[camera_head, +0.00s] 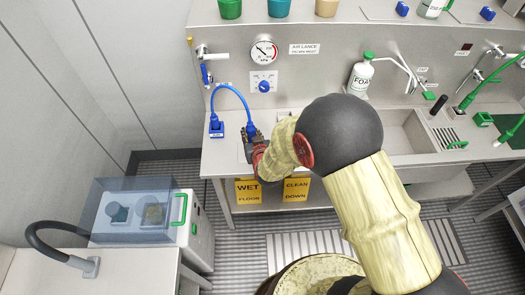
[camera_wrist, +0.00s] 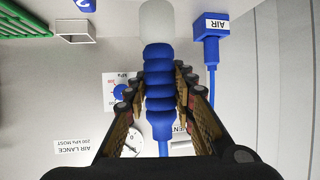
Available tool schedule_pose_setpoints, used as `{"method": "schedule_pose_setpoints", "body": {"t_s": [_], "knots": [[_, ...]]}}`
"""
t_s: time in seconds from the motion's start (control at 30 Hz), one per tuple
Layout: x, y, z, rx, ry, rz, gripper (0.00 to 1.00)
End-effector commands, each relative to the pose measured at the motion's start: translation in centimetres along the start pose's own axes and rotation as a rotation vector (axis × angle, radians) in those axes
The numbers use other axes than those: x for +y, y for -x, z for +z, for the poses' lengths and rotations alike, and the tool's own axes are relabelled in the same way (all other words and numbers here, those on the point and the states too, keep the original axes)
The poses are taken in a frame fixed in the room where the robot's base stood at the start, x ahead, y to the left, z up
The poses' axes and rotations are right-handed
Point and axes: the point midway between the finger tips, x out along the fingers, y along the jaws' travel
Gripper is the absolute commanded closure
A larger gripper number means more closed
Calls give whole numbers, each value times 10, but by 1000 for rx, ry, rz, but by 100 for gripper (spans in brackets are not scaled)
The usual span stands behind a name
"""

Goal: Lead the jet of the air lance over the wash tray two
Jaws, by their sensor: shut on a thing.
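My gripper (camera_head: 255,138) is shut on the blue ribbed grip of the air lance (camera_wrist: 158,75), above the left part of the counter. In the wrist view my gripper (camera_wrist: 158,92) has a finger on each side of the grip. The lance's pale translucent tip (camera_wrist: 156,20) points to the top of that view. A blue hose (camera_head: 232,88) arcs from the lance to the blue AIR block (camera_head: 216,127). A blue numeral tag (camera_wrist: 83,4), perhaps a 2, is cut off at the wrist view's top edge. I cannot make out wash tray two for certain; no jet shows.
A gauge (camera_head: 263,52) and a blue knob (camera_head: 264,87) are on the back panel. A white foam bottle (camera_head: 361,75) stands behind the sink (camera_head: 405,132). A green rack (camera_wrist: 25,18) shows at the wrist view's corner.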

Motion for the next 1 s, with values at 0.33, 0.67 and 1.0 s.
{"method": "schedule_pose_setpoints", "body": {"t_s": [0.33, 0.67, 1.0], "knots": [[19, 3, 0, 3, -2, 2, 100], [34, 6, 2, 2, 0, 1, 100], [35, 7, 2, 2, 0, 0, 100]]}}
